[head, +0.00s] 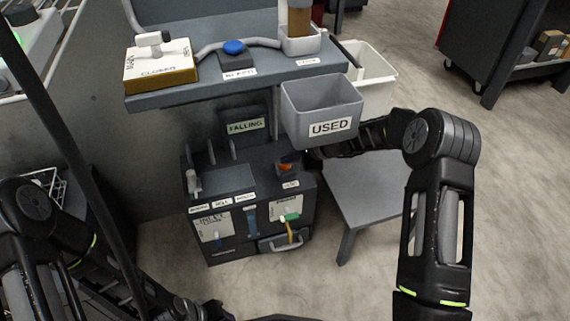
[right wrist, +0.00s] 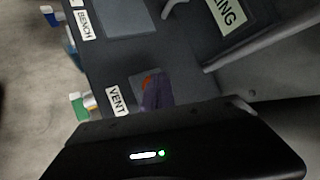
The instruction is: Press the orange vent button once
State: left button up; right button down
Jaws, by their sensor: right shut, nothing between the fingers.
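The orange vent button (head: 285,167) sits on top of the dark cabinet, behind a white label. In the right wrist view the orange patch (right wrist: 147,80) shows beside the VENT label (right wrist: 117,101), partly covered by a dark purplish shape I cannot make out. My right gripper (head: 311,157) is shut and empty, close to the button's right side in the head view. Its dark body fills the bottom of the right wrist view; its fingertips are not clear, so I cannot tell if they touch the button. Dark parts of my left arm reach the bottom edge; its jaws are not discernible.
A grey USED bin (head: 322,110) hangs from the shelf (head: 230,84) just above my right gripper. A FALLING sign (head: 246,127) stands at the cabinet's back. A lever (head: 193,181) stands on its left side. A grey stool (head: 362,185) stands at right.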

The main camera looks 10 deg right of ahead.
aim_at(288, 166)
dwell(0.4)
jog(key=shift+r+p, duration=0.7)
jog(key=shift+r, duration=0.15)
notch_tip(288, 166, up, 5)
jog(key=p, duration=0.4)
dwell(0.8)
